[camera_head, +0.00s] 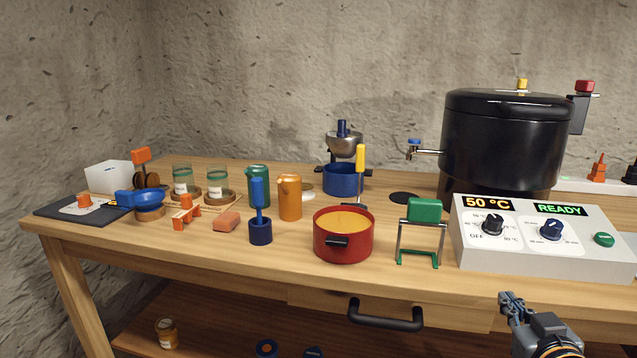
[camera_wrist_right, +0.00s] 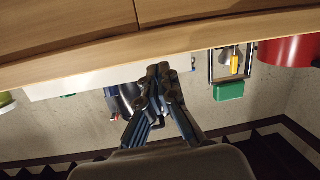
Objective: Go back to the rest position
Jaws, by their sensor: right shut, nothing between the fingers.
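My right gripper (camera_head: 514,306) is at the lower right of the head view, in front of the table's front edge and below the control box. It is shut and empty. In the right wrist view its fingertips (camera_wrist_right: 158,78) meet, with the wooden table edge just beyond them. It touches nothing that I can see. My left gripper is not in the head view.
The wooden table (camera_head: 290,268) carries a red pot (camera_head: 343,246), a green-handled stand (camera_head: 423,210), a control box (camera_head: 520,250) and a large black canner (camera_head: 505,140). Jars and small tools stand at the left. A drawer handle (camera_head: 385,316) juts out in front.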

